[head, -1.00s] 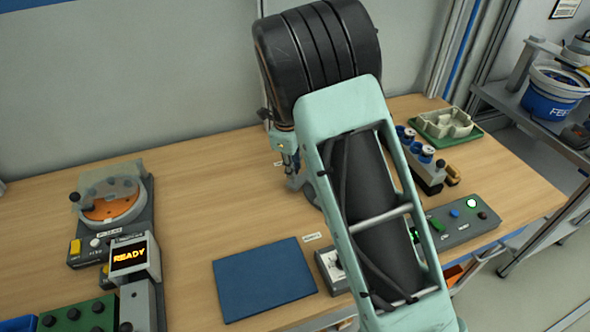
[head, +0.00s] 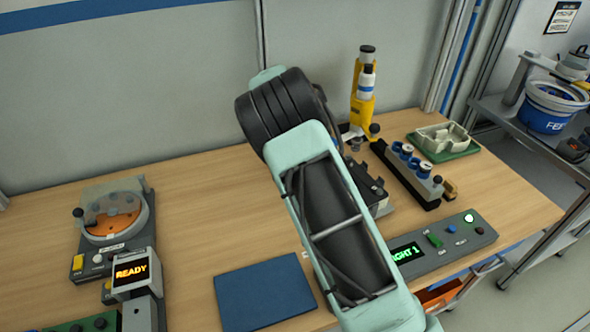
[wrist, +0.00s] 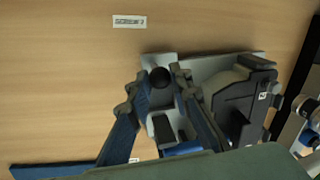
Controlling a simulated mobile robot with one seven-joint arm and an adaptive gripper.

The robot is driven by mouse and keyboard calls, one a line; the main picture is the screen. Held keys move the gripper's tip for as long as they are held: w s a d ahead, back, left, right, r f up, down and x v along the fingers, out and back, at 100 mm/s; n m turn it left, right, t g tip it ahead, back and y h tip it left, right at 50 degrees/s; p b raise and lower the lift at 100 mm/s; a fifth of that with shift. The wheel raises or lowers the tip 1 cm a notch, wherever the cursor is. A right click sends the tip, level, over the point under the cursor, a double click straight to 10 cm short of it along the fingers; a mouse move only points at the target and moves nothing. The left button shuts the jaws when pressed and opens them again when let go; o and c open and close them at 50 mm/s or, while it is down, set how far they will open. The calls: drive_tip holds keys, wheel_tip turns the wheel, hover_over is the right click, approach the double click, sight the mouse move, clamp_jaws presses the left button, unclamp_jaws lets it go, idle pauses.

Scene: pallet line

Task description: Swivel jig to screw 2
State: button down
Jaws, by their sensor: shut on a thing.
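The jig (wrist: 243,100) shows in the wrist view as a grey base with a black clamp block carrying a small white tag. In the head view part of the jig (head: 374,192) shows beside my arm. My gripper (wrist: 158,80) has its two fingers on either side of a round black knob (wrist: 160,77) at the jig's left end. It is shut on this knob or its post; the exact contact is hard to see. A white label (wrist: 130,21), seemingly a screw label with an unclear number, lies on the table beyond. In the head view my arm hides the gripper.
A yellow screwdriver stand (head: 363,95) is behind the jig. A black rack with blue-and-white pieces (head: 408,170) and a control panel (head: 445,245) are to the right. A blue mat (head: 264,296) lies in front. The table's left middle is clear.

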drive_tip(key=shift+w+d+m, duration=0.4)
drive_tip(key=shift+w+m, duration=0.3)
drive_tip(key=shift+w, duration=0.15)
drive_tip(key=c, duration=1.7)
unclamp_jaws()
drive_tip(key=shift+w, duration=0.1)
drive_tip(key=shift+c, duration=0.2)
drive_tip(key=shift+r, duration=0.15)
wheel_tip(320, 180, up, 12)
drive_tip(key=s+a, duration=0.1)
drive_tip(key=shift+s+a+f, duration=0.2)
drive_tip(key=shift+a, duration=0.2)
